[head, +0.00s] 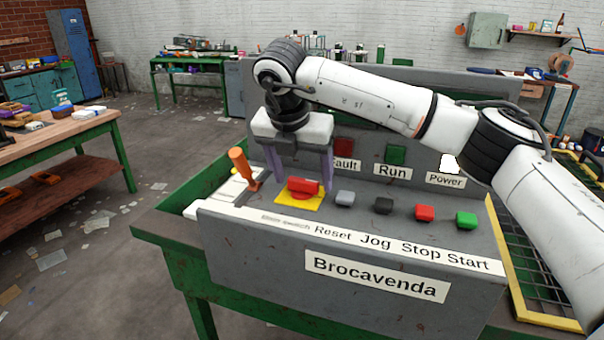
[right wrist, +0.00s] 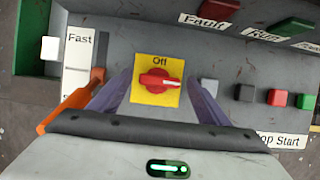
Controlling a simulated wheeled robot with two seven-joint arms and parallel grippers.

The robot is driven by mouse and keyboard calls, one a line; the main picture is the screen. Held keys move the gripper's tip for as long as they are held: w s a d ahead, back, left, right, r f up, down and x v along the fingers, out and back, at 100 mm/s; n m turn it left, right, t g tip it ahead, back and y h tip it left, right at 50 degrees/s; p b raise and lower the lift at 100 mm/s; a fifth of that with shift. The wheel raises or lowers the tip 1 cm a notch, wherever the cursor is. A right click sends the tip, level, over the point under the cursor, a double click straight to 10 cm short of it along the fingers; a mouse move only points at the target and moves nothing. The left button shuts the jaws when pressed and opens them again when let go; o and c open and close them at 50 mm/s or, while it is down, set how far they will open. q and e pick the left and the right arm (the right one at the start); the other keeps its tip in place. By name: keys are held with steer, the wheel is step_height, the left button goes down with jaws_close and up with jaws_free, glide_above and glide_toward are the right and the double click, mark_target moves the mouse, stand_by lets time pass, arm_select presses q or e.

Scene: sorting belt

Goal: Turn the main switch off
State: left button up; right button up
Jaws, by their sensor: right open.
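The main switch (head: 304,186) is a red rotary handle on a yellow plate, at the left of the grey panel. In the right wrist view the red handle (right wrist: 157,81) lies crosswise, about level in the picture, with the word "Off" above it on the plate (right wrist: 143,97). My right gripper (head: 300,182) is open and points down over the switch, one purple finger on each side of the handle. In the right wrist view the gripper (right wrist: 158,82) has gaps between its fingers and the handle. Nothing is held. My left gripper is not in view.
An orange lever (head: 243,166) stands just left of the gripper. Grey, black, red (head: 425,212) and green (head: 466,219) buttons run to the right. Behind are Fault (head: 344,147), Run (head: 396,154) and Power lamps; the Power lamp (head: 448,162) looks bright white.

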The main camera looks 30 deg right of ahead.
steer(key=c, duration=1.1)
steer(key=shift+o, duration=0.2)
